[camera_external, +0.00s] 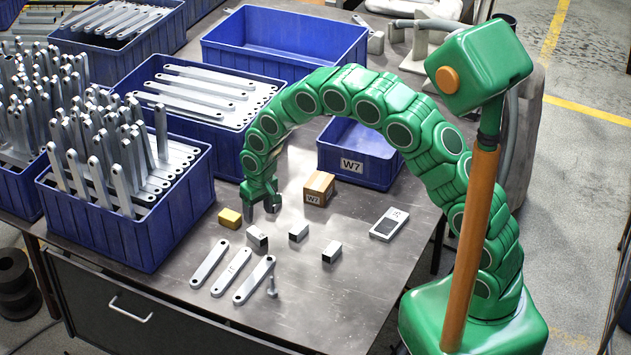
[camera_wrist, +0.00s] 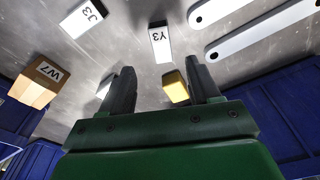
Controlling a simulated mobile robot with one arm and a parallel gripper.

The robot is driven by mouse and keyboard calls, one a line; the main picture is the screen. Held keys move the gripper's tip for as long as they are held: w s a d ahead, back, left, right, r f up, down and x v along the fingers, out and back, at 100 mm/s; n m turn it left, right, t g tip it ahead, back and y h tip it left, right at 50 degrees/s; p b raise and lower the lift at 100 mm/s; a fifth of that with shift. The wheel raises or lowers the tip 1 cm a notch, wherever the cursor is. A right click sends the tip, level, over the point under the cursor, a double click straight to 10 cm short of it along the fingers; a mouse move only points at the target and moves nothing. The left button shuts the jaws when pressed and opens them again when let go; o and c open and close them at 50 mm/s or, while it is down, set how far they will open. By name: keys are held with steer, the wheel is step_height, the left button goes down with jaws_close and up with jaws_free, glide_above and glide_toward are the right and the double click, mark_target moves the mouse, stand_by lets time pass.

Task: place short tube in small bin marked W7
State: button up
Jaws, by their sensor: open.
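Three short grey tubes with dark ends lie apart on the table: a left one (camera_external: 257,236), a middle one (camera_external: 298,232) and a right one (camera_external: 331,252). In the wrist view, one pale piece is marked Y3 (camera_wrist: 161,44) and another J3 (camera_wrist: 83,17); a third pale piece is partly hidden by the left finger. The small blue bin marked W7 (camera_external: 352,165) stands behind them, apparently empty. My gripper (camera_external: 262,207) is open and empty, pointing down low over the table, between a yellow block and a W7 block. Its fingers also show in the wrist view (camera_wrist: 160,85).
The yellow block (camera_external: 230,218) and the brown W7 block (camera_external: 318,189) flank my gripper. Flat bars (camera_external: 231,271) lie in front, with a bolt. A grey device (camera_external: 389,224) lies at right. Large blue bins of brackets (camera_external: 120,236) crowd the left. The front right tabletop is clear.

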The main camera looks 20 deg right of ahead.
mark_target(257, 233)
steer(key=shift+a+f, duration=0.2)
steer(key=shift+f, duration=0.3)
steer(key=shift+w+f, duration=0.2)
steer(key=shift+f, duration=2.55)
steer(key=shift+w+a+f, duration=0.1)
steer(key=shift+w+f, duration=0.05)
steer(key=shift+f, duration=0.6)
jaws_close()
